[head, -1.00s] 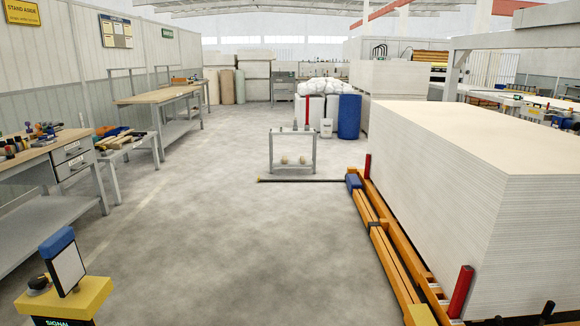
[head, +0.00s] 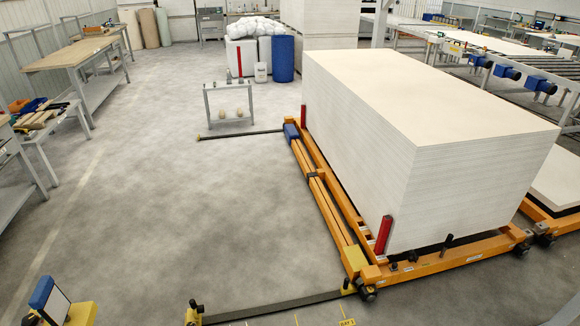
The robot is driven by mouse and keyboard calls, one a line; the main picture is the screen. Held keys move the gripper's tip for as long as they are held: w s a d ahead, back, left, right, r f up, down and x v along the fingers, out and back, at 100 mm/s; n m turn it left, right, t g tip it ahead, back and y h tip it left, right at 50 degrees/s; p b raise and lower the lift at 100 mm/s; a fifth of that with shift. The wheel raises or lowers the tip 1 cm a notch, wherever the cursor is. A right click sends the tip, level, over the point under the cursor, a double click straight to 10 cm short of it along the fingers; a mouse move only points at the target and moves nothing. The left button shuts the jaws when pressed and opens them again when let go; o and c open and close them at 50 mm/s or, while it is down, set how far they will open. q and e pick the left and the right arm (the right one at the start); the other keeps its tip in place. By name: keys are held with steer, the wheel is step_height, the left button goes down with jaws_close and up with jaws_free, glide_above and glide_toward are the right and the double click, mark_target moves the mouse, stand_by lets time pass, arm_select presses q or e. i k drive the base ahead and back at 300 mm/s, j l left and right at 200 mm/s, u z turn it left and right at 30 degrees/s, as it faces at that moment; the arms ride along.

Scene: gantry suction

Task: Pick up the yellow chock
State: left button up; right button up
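A yellow block (head: 354,260) sits at the near left corner of the orange cart frame (head: 330,215), close to a dark wheel. I cannot tell for sure whether it is the chock or part of the cart. A smaller yellow piece (head: 193,316) with a black knob stands at the left end of a dark floor rail (head: 265,309), partly cut by the bottom edge. Neither of my grippers shows in the head view.
A tall stack of white boards (head: 400,150) rests on the cart, with a red post (head: 384,234) at its near corner. A yellow stand with a tilted screen (head: 55,302) is at bottom left. Benches (head: 75,55) line the left. The floor (head: 170,190) between is clear.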

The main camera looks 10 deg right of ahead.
mark_target(347, 289)
steer(key=z, duration=0.95)
